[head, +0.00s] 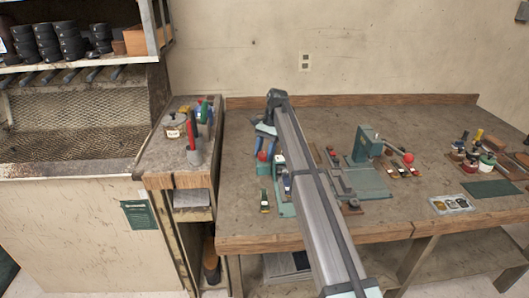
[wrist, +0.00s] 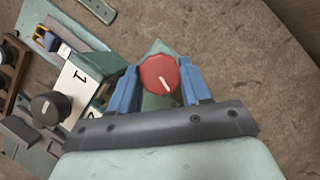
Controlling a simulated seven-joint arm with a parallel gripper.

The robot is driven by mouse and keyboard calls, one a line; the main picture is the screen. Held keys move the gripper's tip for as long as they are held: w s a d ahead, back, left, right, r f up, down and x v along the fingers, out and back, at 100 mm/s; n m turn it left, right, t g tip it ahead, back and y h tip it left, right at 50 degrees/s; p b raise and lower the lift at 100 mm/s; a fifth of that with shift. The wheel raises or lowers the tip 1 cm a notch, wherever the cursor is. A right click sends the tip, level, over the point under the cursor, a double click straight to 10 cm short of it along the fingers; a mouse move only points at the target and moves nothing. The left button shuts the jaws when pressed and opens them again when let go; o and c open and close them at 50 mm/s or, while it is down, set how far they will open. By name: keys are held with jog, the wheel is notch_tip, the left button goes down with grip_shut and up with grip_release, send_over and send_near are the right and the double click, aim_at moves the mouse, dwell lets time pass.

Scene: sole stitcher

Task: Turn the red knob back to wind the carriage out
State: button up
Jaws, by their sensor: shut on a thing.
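The red knob (wrist: 160,74) sits between the two blue fingers of my gripper (wrist: 160,80) in the wrist view. A short pale line on its face points down and slightly right. My gripper is shut on the knob, one finger at each side. In the head view, the red knob (head: 263,156) shows small at the left of the bench on a teal part, beside my gripper (head: 270,150). The green stitcher has a white panel (wrist: 78,88) with a "1" and a partly hidden second mark. My arm hides much of the machine in the head view; I cannot make out the carriage.
A black knob (wrist: 46,109) with a pale mark lies left of the panel. A green press with a red ball handle (head: 408,158) stands right of my arm. Jars (head: 487,160) and a small tray (head: 451,204) are farther right. Bare wood lies right of the knob in the wrist view.

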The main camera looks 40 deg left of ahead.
jog(key=shift+n+h, duration=0.3)
jog(key=shift+n, duration=0.4)
jog(key=o, duration=1)
jog(key=shift+o, duration=0.2)
jog(key=shift+r, duration=0.1)
jog(key=shift+w+a+r, duration=0.1)
jog(key=shift+w+r, duration=0.2)
jog(key=shift+r, duration=0.2)
jog(key=w+a, duration=0.2)
jog(key=w, duration=0.9)
jog(key=shift+w, duration=0.4)
jog(key=shift+f, duration=0.1)
jog(key=shift+c, duration=0.2)
